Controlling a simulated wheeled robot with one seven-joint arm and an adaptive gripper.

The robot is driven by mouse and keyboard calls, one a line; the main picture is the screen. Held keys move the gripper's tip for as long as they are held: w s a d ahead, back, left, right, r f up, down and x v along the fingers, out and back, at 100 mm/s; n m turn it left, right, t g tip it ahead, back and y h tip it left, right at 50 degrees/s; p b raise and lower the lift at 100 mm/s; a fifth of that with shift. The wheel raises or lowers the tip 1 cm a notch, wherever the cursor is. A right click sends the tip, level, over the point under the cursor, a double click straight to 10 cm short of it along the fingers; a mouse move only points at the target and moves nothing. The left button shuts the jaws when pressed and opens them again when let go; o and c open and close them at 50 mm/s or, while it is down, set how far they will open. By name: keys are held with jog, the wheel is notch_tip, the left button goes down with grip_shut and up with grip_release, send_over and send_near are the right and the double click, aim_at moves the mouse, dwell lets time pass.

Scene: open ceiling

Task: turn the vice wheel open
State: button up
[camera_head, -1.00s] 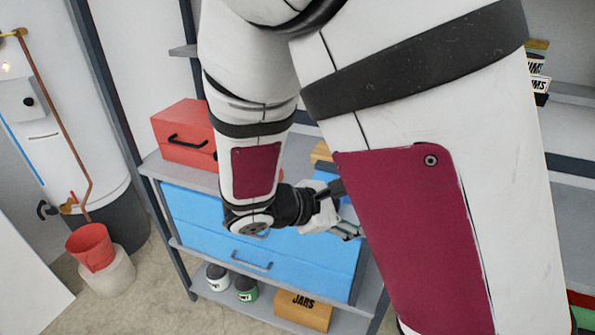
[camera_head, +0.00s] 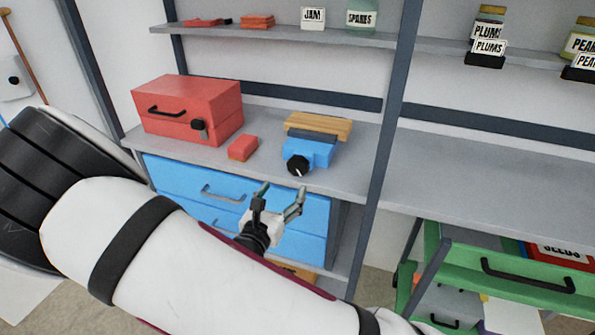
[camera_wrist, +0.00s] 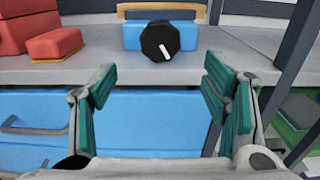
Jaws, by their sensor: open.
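The blue vice (camera_head: 318,152) sits on the grey workbench shelf, with a wooden board (camera_head: 318,124) on its top at the back. Its black wheel (camera_head: 298,165) with a white mark faces the front. My gripper (camera_head: 282,190) is open and empty, in front of the shelf edge and below the wheel. In the wrist view the wheel (camera_wrist: 160,41) is ahead, above and between the two green-padded fingers of my gripper (camera_wrist: 160,85), and apart from them. The vice body (camera_wrist: 186,34) shows behind the wheel.
A red toolbox (camera_head: 187,108) and a small red block (camera_head: 243,148) stand left of the vice. Blue drawers (camera_head: 190,178) lie under the shelf. A dark upright post (camera_head: 385,130) stands right of the vice. The shelf (camera_head: 480,180) beyond it is clear.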

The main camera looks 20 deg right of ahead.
aim_at(297, 169)
jog(key=x, duration=1)
jog(key=shift+w+d, duration=0.1)
jog(key=shift+w, duration=0.05)
jog(key=c, duration=1.2)
